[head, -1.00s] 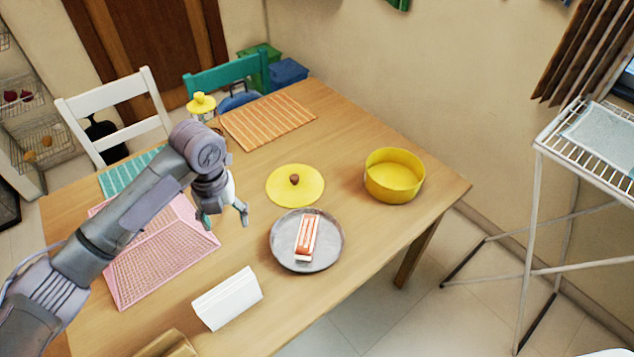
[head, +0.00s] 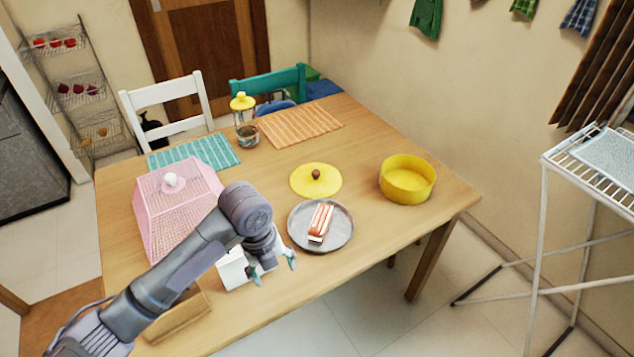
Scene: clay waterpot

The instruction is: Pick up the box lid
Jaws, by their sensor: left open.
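A flat round yellow lid (head: 328,187) with a brown knob lies on the wooden table, behind the grey plate. The open round yellow box (head: 407,181) stands to the right of it, near the table's right corner. My left gripper (head: 275,273) is open and empty, over the table's front part, in front of and to the left of the plate and well apart from the lid. My right gripper does not show.
A grey plate (head: 340,238) with a striped block (head: 320,222) lies between my left gripper and the lid. A pink mesh cover (head: 170,232) stands at left. A white object (head: 234,270) is partly hidden behind my arm. A glass jar (head: 246,134) stands at the back.

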